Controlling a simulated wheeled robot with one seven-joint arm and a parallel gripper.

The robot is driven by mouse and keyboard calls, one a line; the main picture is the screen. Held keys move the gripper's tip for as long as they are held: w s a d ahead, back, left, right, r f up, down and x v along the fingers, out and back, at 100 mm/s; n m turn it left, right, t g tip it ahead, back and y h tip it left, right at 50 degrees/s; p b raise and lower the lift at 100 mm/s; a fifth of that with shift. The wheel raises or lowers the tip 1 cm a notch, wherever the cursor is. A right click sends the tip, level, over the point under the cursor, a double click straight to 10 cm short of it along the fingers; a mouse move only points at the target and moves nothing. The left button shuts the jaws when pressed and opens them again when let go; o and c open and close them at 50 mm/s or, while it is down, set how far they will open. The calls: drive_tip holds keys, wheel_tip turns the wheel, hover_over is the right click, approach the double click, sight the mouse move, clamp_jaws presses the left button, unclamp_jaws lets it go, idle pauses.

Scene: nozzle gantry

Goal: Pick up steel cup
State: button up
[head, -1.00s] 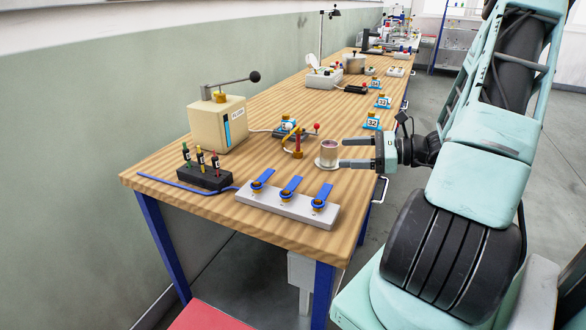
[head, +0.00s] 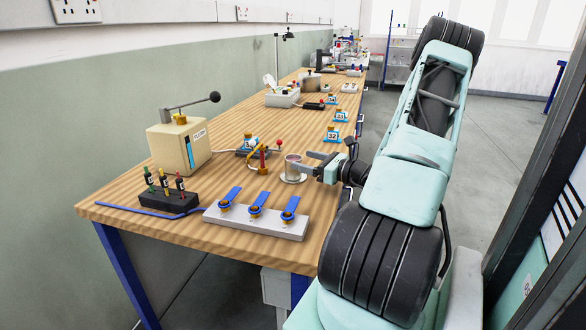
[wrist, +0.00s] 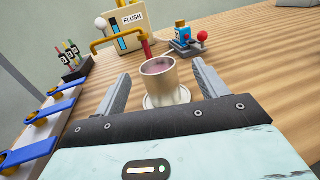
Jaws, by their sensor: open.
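The steel cup (head: 293,166) stands upright on a pale round base near the bench's right edge. In the wrist view the cup (wrist: 159,80) shows an open top with a reddish inside, under the red spout. My gripper (head: 311,165) is open beside the cup, reaching in from the right. In the wrist view my gripper's fingers (wrist: 158,94) stand spread to the left and right of the cup. They are not closed on it. In the head view the finger nearer the camera partly hides the space beside the cup.
A cream FLUSH box (head: 180,145) with a lever stands behind left. A grey block with blue levers (head: 256,222) and a dark rack of small bottles (head: 168,200) sit in front. A blue fixture with a red ball (wrist: 184,40) lies beyond the cup. Numbered blue stands line the right edge.

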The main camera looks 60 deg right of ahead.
sight(287, 157)
drive_tip(key=shift+w+a+f+p, duration=0.15)
drive_tip(key=shift+w+p, duration=0.1)
drive_tip(key=shift+w, duration=1.45)
drive_tip(key=shift+w+a+p, duration=0.1)
drive_tip(key=shift+w+p, duration=0.1)
drive_tip(key=shift+w, duration=1.5)
drive_tip(key=c, duration=1.1)
